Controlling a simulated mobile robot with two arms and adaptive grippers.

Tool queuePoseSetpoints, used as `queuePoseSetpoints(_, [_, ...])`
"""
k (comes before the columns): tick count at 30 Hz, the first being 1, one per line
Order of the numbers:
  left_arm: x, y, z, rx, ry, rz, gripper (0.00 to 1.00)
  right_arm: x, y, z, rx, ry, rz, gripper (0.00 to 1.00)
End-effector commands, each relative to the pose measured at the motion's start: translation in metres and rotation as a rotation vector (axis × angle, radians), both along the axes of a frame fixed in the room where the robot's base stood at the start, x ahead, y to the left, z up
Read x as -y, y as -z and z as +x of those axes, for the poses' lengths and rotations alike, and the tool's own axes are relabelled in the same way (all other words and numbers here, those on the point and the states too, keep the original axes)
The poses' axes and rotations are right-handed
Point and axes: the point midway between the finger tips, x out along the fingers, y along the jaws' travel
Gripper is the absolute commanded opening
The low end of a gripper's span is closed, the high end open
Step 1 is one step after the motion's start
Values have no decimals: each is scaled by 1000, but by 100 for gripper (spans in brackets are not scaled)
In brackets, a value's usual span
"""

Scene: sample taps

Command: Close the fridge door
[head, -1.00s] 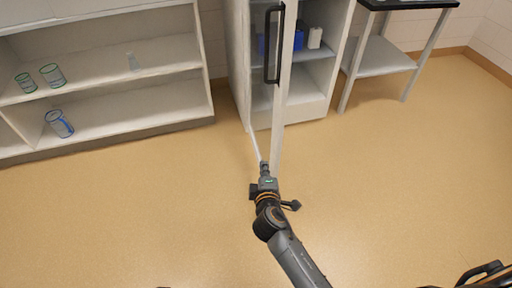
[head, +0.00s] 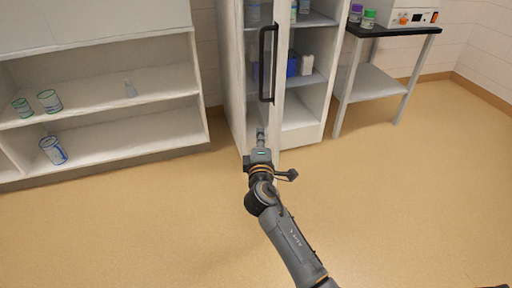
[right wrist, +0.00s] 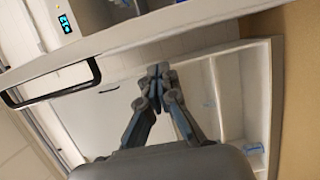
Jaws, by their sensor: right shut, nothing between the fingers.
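The fridge (head: 236,95) stands at the back centre in the head view. Its narrow door (head: 283,60) with a long black handle (head: 268,65) stands open towards me, and the shelves show to its right. My right gripper (head: 260,132) is shut and empty, low by the door and below the handle. I cannot tell whether it touches the door. In the right wrist view, the closed fingers (right wrist: 158,72) point up in the picture, and the black handle (right wrist: 50,90) is to their left. The door's lower part is partly hidden by my gripper. My left gripper is out of view.
A white shelf unit (head: 105,108) with cans stands left of the fridge. A black-topped side table (head: 385,32) with a white device (head: 408,15) and small jars stands to the right. Blue and white items sit inside the fridge. The floor (head: 400,200) in front is clear.

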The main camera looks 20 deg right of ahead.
Motion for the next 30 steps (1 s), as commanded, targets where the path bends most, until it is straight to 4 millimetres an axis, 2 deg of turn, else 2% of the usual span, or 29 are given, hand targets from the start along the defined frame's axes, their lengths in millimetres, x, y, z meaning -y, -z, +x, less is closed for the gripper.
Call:
queuePoseSetpoints(1, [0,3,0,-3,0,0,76,9,-1,-1,-1,1,-5,0])
queuePoseSetpoints(6, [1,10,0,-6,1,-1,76,23,0,-1,-1,0,-2,0])
queuePoseSetpoints(23, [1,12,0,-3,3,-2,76,31,0,-2,-1,-7,-3,0])
queuePoseSetpoints(26, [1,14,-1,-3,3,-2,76,40,-1,-3,-1,-20,-4,0])
queuePoseSetpoints(30, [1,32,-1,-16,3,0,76,63,-1,-3,-2,-53,-8,0])
